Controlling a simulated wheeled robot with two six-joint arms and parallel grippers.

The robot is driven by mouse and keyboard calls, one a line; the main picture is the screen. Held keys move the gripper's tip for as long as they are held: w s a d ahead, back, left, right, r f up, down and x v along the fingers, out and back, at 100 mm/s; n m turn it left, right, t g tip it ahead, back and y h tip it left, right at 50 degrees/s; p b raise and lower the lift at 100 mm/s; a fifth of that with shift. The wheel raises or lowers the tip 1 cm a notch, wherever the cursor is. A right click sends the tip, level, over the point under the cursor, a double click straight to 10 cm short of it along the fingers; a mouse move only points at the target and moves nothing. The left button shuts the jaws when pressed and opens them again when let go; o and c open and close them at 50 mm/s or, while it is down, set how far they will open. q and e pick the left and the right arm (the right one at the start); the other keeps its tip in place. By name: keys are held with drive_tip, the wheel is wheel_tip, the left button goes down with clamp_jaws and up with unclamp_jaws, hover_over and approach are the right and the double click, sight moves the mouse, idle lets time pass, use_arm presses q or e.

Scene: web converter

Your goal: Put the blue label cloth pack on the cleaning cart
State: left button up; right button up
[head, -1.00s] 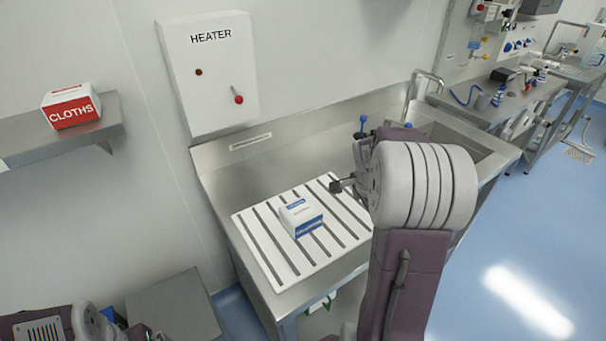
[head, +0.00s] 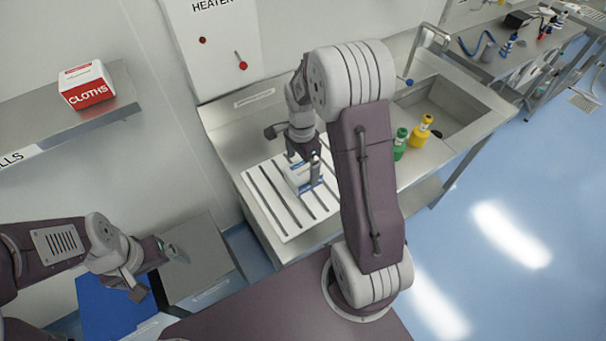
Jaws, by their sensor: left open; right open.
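The blue label cloth pack (head: 300,184), a small white box with blue bands, sits on a white slotted rack (head: 277,222) on the steel counter. My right gripper (head: 303,166) is open and points down at the pack. One finger covers part of the pack's right side; I cannot tell whether it touches. My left gripper (head: 160,272) is open and empty at the lower left, away from the counter. Below it is a blue surface (head: 95,298) beside a grey box-like top (head: 200,245); I cannot tell whether these belong to the cleaning cart.
A red-label cloths box (head: 87,86) stands on the wall shelf (head: 120,110) at the left. A heater box (head: 215,50) hangs on the wall. Green (head: 400,143) and yellow (head: 421,131) bottles stand by the sink (head: 440,105). Blue floor is open at right.

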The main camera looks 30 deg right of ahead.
sight(303, 170)
wheel_tip(303, 170, down, 4)
drive_tip(key=shift+d+f, duration=0.15)
drive_tip(key=shift+w+f, duration=0.1)
drive_tip(key=shift+f, duration=0.1)
drive_tip(key=shift+r, duration=0.1)
drive_tip(key=c, duration=1.9)
drive_tip(key=r, duration=0.4)
drive_tip(key=shift+s+d+r, duration=0.15)
drive_tip(key=shift+s+r, duration=0.05)
drive_tip(key=s+d+r+b, duration=0.1)
drive_tip(key=s+d+r, duration=0.4)
drive_tip(key=s, duration=0.5)
drive_tip(key=shift+d+r, duration=0.15)
drive_tip(key=shift+r, duration=0.65)
